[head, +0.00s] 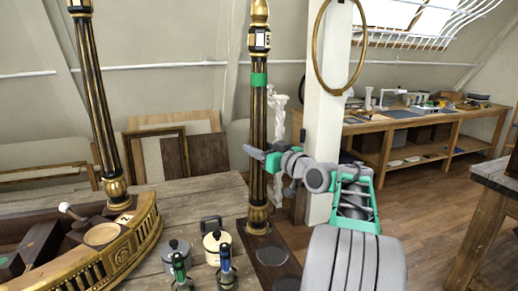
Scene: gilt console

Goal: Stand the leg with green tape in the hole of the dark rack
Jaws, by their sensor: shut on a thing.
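The leg with green tape (258,110) is a tall, fluted black-and-gold leg with a green band on its upper part. It is upright, or nearly so, in the head view. My gripper (260,158) is shut on the leg's shaft below the band. The leg's gold bulb foot is at the far end of the dark rack (254,255). I cannot tell whether the foot is in a hole, resting on the rack or just above it. The rack shows round dark spots nearer the camera, and my arm hides part of its right side.
A curved gilt console (148,232) with another black-and-gold leg (93,90) stands at left. A grey pot (176,256), a cream pot (217,246) and two small green-and-blue clamps stand close left of the rack. A white post (325,130) rises behind my arm.

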